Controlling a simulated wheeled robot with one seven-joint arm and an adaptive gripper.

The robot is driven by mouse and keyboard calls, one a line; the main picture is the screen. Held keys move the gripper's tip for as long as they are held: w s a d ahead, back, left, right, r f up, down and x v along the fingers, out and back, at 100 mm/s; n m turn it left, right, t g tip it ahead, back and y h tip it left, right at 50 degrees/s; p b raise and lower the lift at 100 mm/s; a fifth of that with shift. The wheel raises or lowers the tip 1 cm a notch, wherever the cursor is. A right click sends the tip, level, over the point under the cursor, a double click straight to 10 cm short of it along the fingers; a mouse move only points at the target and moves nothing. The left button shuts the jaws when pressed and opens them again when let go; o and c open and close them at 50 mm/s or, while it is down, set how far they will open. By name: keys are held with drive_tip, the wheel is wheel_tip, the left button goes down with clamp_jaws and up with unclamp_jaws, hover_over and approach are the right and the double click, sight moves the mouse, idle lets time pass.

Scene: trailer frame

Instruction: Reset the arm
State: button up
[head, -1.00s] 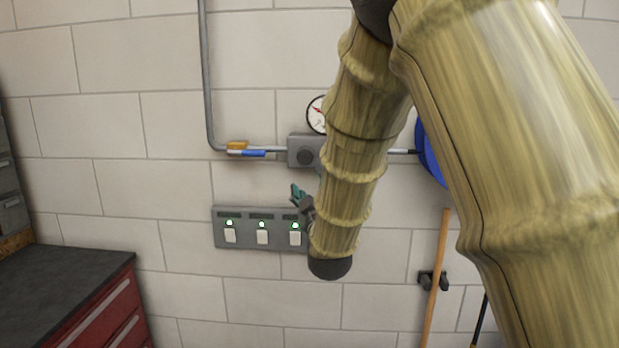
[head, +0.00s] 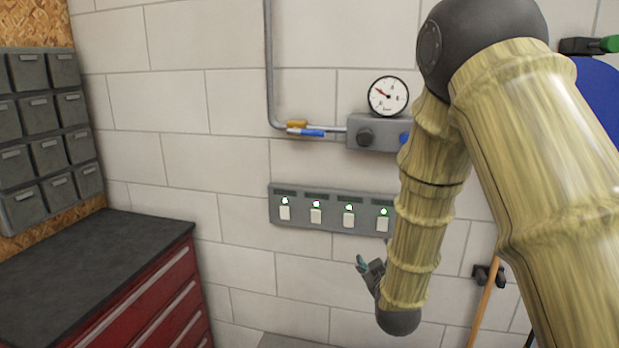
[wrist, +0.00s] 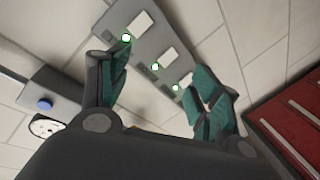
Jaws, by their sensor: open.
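My gripper (wrist: 165,95) is open and empty, with its two teal-padded fingers spread apart in the wrist view. In the head view my gripper (head: 363,265) shows only in part, beside the lower end of my arm and below the switch panel. The grey switch panel (head: 331,222) is on the wall, with several white switches and lit green lamps. Part of it is hidden behind my arm. In the wrist view the panel (wrist: 150,55) lies beyond the fingers; I see no contact.
A red cabinet with a dark top (head: 95,250) stands at the left, under grey bins (head: 48,140). A gauge (head: 388,96) and a grey control box (head: 370,132) are on the wall above the panel. A wooden handle (head: 484,305) leans at the lower right.

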drive_tip(key=s+d+f+m+g, duration=0.1)
drive_tip(key=s+f+g, duration=0.2)
drive_tip(key=s+f, duration=0.5)
drive_tip(key=s+d+f+m+g, duration=0.15)
drive_tip(key=s+f, duration=0.35)
drive_tip(key=f, duration=0.6)
drive_tip(key=s+d+f+m+g, duration=0.1)
drive_tip(key=s+f+g, duration=0.4)
drive_tip(key=f, duration=0.5)
drive_tip(key=s+f+m+g, duration=0.1)
drive_tip(key=s+f+g, duration=0.2)
drive_tip(key=s+f, duration=0.4)
drive_tip(key=s+f+m+g, duration=0.2)
drive_tip(key=s+f+g, duration=0.2)
drive_tip(key=s, duration=2)
wheel_tip(320, 180, down, 3)
drive_tip(key=shift+s+d+y, duration=0.2)
drive_tip(key=shift+d+y, duration=0.1)
drive_tip(key=shift+d, duration=0.15)
